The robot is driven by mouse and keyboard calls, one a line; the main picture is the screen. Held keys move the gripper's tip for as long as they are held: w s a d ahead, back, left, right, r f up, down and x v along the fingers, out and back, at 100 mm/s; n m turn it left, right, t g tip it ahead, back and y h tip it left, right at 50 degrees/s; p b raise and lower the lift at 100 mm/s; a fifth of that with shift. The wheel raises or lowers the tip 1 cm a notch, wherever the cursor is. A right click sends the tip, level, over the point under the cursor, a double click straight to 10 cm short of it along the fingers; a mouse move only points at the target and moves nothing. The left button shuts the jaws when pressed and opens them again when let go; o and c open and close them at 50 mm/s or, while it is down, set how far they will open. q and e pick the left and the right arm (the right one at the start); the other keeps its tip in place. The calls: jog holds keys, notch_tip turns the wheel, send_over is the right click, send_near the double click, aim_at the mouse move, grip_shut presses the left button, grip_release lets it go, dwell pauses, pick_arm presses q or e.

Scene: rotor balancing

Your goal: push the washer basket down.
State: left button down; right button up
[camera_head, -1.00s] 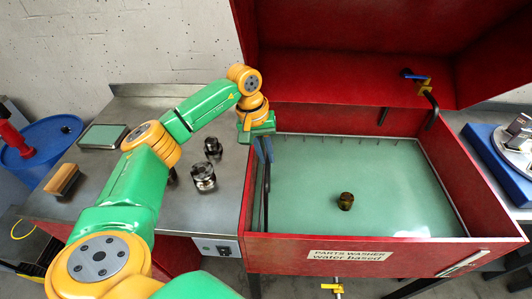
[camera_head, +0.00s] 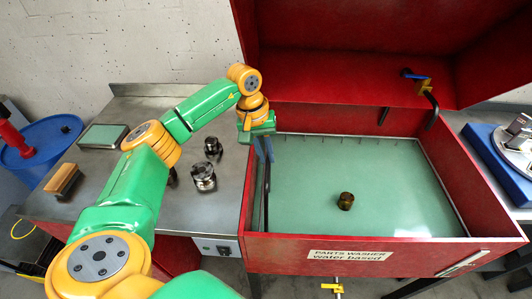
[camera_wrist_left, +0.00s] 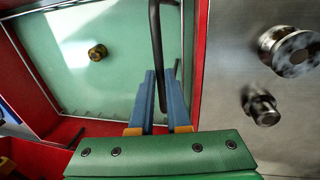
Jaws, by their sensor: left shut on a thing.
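The red parts washer (camera_head: 290,250) stands open, with a pale green surface (camera_head: 400,180) inside its walls. A dark vertical rod (camera_head: 266,205), likely the basket's handle, runs down along the tank's left side. My left gripper (camera_head: 264,150) points down at the tank's left wall. In the left wrist view its blue fingers (camera_wrist_left: 157,90) are shut on the dark rod (camera_wrist_left: 157,40). The basket itself cannot be made out clearly. A small brass-coloured part (camera_head: 345,201) sits in the tank, apart from the gripper. My right gripper is not in view.
The raised red lid (camera_head: 370,50) stands behind the tank. A blue-and-yellow clip (camera_head: 420,82) hangs on a dark hook there. Shiny metal parts (camera_head: 203,178) stand on the steel bench (camera_head: 120,185) at the left. A blue-based device (camera_head: 500,160) is at the right.

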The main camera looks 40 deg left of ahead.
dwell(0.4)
pick_arm(q)
notch_tip(320, 180, down, 10)
jog(key=b, duration=0.8)
jog(key=shift+r, duration=0.2)
jog(key=c, duration=0.9)
grip_release()
jog(key=r, duration=0.4)
jog(key=a+r+b, duration=0.1)
jog(key=r, duration=0.2)
jog(key=shift+s+a, duration=0.1)
jog(key=shift+s, duration=0.25)
